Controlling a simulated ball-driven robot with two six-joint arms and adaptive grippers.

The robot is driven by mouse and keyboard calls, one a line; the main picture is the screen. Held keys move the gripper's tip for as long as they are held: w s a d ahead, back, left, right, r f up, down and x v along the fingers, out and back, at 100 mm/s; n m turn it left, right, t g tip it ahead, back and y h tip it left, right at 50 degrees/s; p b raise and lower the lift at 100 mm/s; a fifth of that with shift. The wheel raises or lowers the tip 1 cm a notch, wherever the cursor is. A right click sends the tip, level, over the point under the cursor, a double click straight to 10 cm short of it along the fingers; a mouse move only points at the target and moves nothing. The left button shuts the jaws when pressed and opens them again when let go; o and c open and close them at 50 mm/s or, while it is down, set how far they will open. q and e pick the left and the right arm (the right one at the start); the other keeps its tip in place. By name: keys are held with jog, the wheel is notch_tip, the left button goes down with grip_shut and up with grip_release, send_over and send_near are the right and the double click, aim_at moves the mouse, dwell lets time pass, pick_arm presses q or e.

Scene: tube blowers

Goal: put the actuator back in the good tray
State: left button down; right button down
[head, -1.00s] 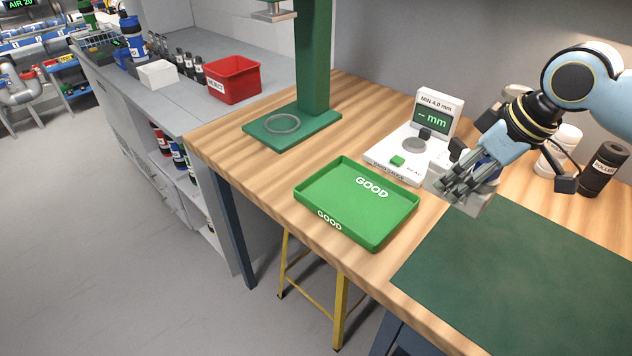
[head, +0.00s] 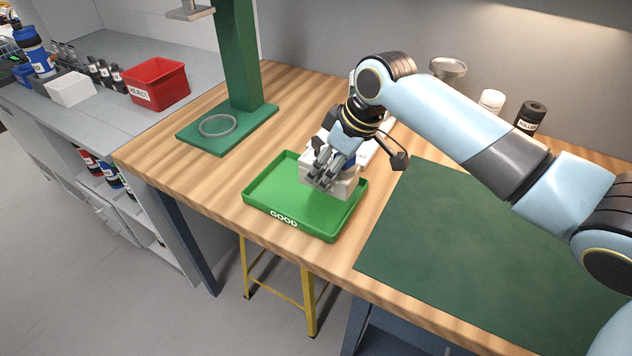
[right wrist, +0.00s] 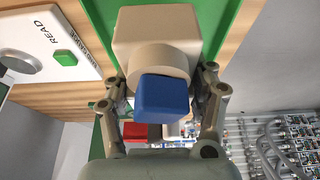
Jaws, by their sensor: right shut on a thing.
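The green good tray (head: 300,213) sits on the wooden bench, its white GOOD lettering on the front wall. My right gripper (head: 323,178) is over the tray's back right part. It is shut on the actuator (head: 343,186), a light beige block; the head view does not settle whether the block touches the tray. In the right wrist view the actuator (right wrist: 155,35) shows a beige body, a round neck and a blue block between the fingers (right wrist: 163,95). My left gripper is not in view.
The thickness gauge (head: 362,150) stands behind my right gripper, partly hidden. A green press stand (head: 245,110) is at the left. A green mat (head: 480,240) lies clear at the right. A red reject bin (head: 158,85) stands on the grey counter.

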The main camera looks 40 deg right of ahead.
aim_at(317, 182)
jog(key=shift+w+a+f, duration=0.55)
jog(key=shift+w+a, duration=0.05)
jog(key=shift+w, duration=0.25)
jog(key=shift+w+f, duration=0.1)
jog(key=shift+f, duration=0.15)
notch_tip(317, 182, down, 3)
jog(key=shift+f, duration=0.35)
jog(key=shift+f, duration=0.15)
jog(key=shift+c, duration=2)
grip_release()
jog(key=v, duration=1.2)
jog(key=shift+s+p, duration=0.2)
jog(key=shift+p, duration=0.1)
